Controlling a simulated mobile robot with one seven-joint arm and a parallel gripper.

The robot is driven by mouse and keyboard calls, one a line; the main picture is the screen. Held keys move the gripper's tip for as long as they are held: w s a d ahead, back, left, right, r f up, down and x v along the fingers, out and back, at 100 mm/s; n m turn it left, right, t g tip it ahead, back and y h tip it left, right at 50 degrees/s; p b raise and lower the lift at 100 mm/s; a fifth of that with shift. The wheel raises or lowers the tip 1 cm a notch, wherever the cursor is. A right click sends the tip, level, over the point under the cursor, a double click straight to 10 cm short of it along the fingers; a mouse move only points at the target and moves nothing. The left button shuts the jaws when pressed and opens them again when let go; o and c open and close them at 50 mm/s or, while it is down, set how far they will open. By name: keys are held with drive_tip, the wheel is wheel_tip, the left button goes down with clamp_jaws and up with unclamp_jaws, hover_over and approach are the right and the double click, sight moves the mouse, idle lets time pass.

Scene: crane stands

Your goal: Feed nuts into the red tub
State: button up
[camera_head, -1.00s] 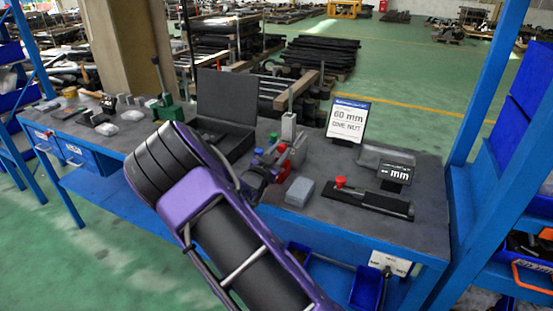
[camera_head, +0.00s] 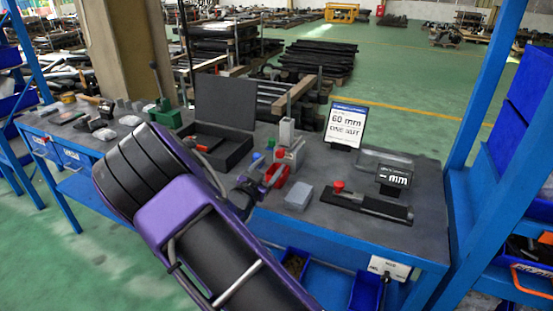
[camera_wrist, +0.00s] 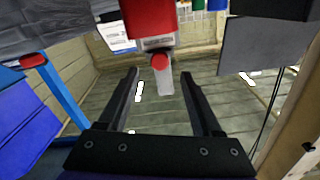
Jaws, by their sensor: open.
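A small red tub (camera_head: 276,177) stands on the grey bench top, right beside my gripper (camera_head: 258,184), which is partly hidden by my arm in the head view. In the wrist view a red box-like thing (camera_wrist: 150,18), which seems to be the tub, is at the top, beyond the fingertips. My gripper (camera_wrist: 160,78) is open, with nothing held between its fingers. A pale block with a red knob (camera_wrist: 160,62) shows past the fingertips. A blue bin (camera_head: 295,262) below the bench's front edge holds small dark things, too small to name as nuts.
A sign reading 60 mm (camera_head: 345,125) and a smaller mm sign (camera_head: 394,175) stand on the bench. A black fixture with a red knob (camera_head: 366,202), a grey block (camera_head: 298,197) and an open black case (camera_head: 222,120) are near. Another blue bin (camera_head: 367,290) hangs at the front.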

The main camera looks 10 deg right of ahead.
drive_tip(key=v, duration=1.1)
drive_tip(key=shift+s, duration=0.15)
drive_tip(key=shift+a, duration=0.1)
